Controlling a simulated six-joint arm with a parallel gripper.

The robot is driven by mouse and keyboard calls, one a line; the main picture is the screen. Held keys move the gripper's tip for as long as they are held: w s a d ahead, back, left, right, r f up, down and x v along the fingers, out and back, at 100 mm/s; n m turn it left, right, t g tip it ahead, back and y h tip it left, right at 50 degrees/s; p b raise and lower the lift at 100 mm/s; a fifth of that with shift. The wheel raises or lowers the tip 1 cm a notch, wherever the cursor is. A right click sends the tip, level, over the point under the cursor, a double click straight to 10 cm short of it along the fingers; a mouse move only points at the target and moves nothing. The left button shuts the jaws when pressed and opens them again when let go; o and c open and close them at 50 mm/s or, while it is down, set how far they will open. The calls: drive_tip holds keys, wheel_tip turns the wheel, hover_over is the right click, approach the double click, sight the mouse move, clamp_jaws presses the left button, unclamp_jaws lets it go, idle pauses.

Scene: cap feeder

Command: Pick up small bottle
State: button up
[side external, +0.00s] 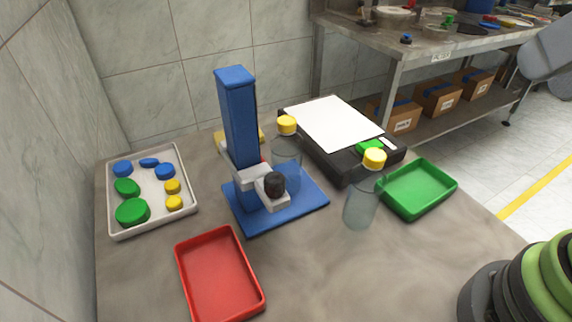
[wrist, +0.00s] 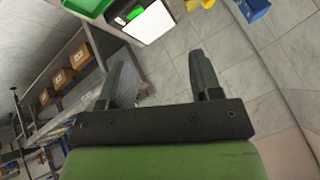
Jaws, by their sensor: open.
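A clear bottle (side external: 360,209) with a yellow cap (side external: 375,159) stands upright on the table, left of the green tray. Another clear bottle (side external: 287,152) with a yellow cap (side external: 287,125) is at the blue cap feeder (side external: 239,125), partly behind its grey clamp. I cannot tell which one is the small bottle. No bottle shows clearly in the wrist view.
A green tray (side external: 452,188) is right of the standing bottle, beside a black machine (side external: 345,171) with a white top. A red tray (side external: 217,238) lies in front. A white tray (side external: 150,222) with several caps is at left. The front right of the table is clear.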

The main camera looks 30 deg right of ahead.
drive_tip(key=shift+o, duration=1.4)
drive_tip(key=shift+w, duration=0.1)
drive_tip(key=n+g+h, duration=0.1)
drive_tip(key=n+g, duration=0.3)
drive_tip(key=n, duration=0.2)
hover_over(287, 120)
drive_tip(key=s+d, duration=0.2)
wheel_tip(287, 120, down, 8)
drive_tip(key=x, duration=0.2)
drive_tip(key=a+x, duration=0.1)
drive_tip(key=x, duration=0.2)
drive_tip(key=shift+w+a+f, duration=0.1)
drive_tip(key=shift+w+f, duration=0.05)
drive_tip(key=shift+f, duration=0.1)
drive_tip(key=x, duration=0.5)
drive_tip(key=shift+f, duration=0.45)
